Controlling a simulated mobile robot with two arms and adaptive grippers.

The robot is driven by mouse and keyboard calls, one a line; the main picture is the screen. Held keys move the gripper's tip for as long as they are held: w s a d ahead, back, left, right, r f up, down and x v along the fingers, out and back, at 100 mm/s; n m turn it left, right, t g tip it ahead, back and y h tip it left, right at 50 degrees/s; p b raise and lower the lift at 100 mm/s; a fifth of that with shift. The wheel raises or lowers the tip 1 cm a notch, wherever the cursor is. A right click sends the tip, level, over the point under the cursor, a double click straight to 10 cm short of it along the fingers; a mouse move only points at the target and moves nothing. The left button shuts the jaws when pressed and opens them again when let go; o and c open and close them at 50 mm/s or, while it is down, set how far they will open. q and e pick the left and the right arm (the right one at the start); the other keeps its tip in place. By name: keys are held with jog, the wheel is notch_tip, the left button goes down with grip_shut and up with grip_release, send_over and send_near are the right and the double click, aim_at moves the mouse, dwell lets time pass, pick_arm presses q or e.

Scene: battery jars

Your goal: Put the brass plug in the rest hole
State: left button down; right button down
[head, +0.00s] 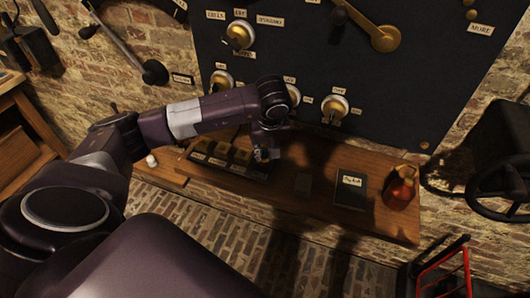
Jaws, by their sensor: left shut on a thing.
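My left gripper (266,154) is small and dark in the head view, pointing down above the wooden shelf, at the right end of the dark tray. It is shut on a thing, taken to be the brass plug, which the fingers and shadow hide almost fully. I cannot make out the rest hole. A row of square, brass-coloured jar tops (220,150) stands in the dark tray (228,168), just left of the gripper. I cannot tell whether the gripper or its load touches the tray. My right gripper is out of view.
A dark panel (440,75) with brass dials and a brass lever (382,38) rises behind the shelf (290,200). On the shelf's right stand a dark labelled book or box (350,189) and an orange-red flask (400,188). A black handwheel (500,188) juts out at far right.

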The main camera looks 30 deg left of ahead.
pick_arm(q)
jog(key=c, duration=1.7)
grip_release()
jog(key=v, duration=1.2)
jog(key=shift+d+f, duration=0.1)
jog(key=shift+d, duration=0.05)
